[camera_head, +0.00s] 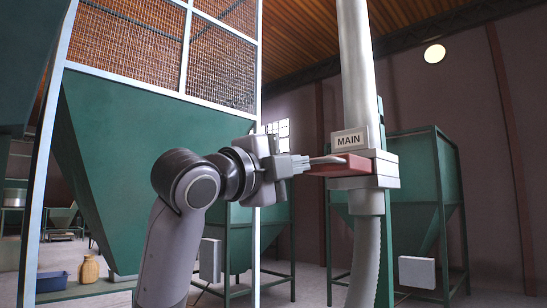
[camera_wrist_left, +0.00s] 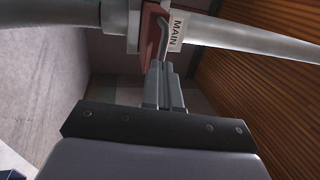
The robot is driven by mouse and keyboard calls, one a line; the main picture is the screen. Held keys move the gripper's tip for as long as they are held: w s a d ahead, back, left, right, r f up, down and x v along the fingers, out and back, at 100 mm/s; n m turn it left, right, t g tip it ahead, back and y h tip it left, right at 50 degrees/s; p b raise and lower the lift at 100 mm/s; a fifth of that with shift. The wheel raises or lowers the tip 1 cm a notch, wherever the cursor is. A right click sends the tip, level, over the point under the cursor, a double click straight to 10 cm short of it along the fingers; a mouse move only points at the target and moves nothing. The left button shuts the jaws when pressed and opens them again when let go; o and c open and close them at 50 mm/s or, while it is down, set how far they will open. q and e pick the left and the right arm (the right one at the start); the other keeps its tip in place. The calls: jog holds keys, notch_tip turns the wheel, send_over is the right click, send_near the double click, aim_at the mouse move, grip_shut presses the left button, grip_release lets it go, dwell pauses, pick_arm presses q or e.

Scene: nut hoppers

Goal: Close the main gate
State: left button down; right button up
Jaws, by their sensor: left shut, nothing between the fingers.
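The main gate is a red slide plate (camera_head: 338,169) in a grey housing (camera_head: 384,168) on a vertical pipe, under a white "MAIN" label (camera_head: 350,139). The plate sticks out of the housing to the left. A bent metal handle (camera_head: 327,160) is on it. In the wrist view the plate (camera_wrist_left: 150,22) and handle (camera_wrist_left: 163,38) are straight ahead of the fingers. My left gripper (camera_head: 303,163) is shut with nothing held, its fingertips at the handle's near end. I cannot tell whether they touch it. My right gripper is not in view.
The pale pipe (camera_head: 357,70) runs up and continues below as a ribbed hose (camera_head: 365,260). A large green hopper (camera_head: 120,150) with a mesh-panelled frame stands at left. Another green hopper (camera_head: 420,180) is behind the pipe. A blue bin (camera_head: 52,281) and a tan jar (camera_head: 89,270) are lower left.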

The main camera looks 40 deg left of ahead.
aim_at(324, 166)
pick_arm(q)
jog(key=shift+w+r, duration=0.1)
jog(key=shift+w, duration=0.5)
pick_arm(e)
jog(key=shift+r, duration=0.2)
pick_arm(q)
jog(key=x, duration=0.2)
jog(key=f+x, duration=0.1)
jog(key=x, duration=0.4)
jog(key=shift+w+f, duration=0.2)
jog(key=shift+w, duration=0.1)
jog(key=shift+s+r, duration=0.1)
jog(key=shift+r, duration=0.05)
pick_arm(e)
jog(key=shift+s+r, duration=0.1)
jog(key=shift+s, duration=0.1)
